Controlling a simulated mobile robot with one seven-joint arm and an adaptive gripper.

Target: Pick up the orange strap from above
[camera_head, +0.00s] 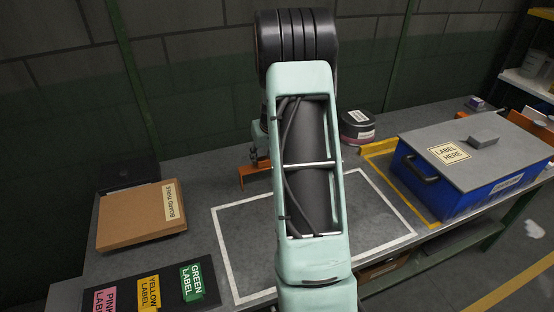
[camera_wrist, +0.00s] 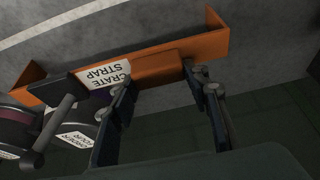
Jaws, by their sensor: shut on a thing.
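The orange strap (camera_wrist: 207,47) is a long bracket-like piece with bent ends and a white "CRATE STRAP" label. In the wrist view my gripper (camera_wrist: 158,72) has one finger on each side of its middle and is shut on it. In the head view the strap (camera_head: 250,171) shows at the back of the table, partly hidden by my arm. I cannot tell whether it touches the tabletop. My gripper is mostly hidden behind my arm there.
A blue crate (camera_head: 455,190) with a grey lid stands on the right. A cardboard box (camera_head: 140,216) and coloured label cards (camera_head: 150,291) lie on the left. A dark round roll (camera_head: 357,126) stands behind. The white-outlined area (camera_head: 385,215) looks clear where visible.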

